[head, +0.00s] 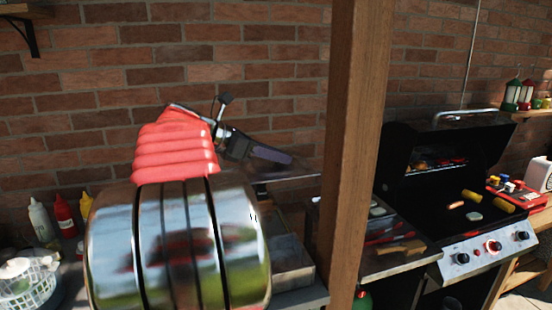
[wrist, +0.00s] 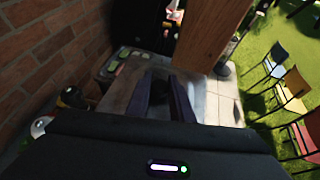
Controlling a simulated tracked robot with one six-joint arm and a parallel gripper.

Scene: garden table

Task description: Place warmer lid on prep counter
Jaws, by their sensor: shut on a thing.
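My gripper (head: 272,155) reaches right from my arm toward the wooden post. In the wrist view its two dark fingers (wrist: 167,97) are close together around something dark and narrow. A thin grey edge (head: 295,179), which looks like the warmer lid's, shows just under the fingers in the head view. Most of the lid is hidden or hard to tell from the grey surface below. A metal-rimmed open bin (head: 292,262), perhaps the warmer, stands below the gripper, partly hidden by my arm.
A wooden post (head: 355,150) stands close to the right of my gripper. An open grill (head: 465,215) with food is beyond it. Sauce bottles (head: 64,215) and a white basket (head: 28,285) are at left. A brick wall (head: 275,60) closes the back.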

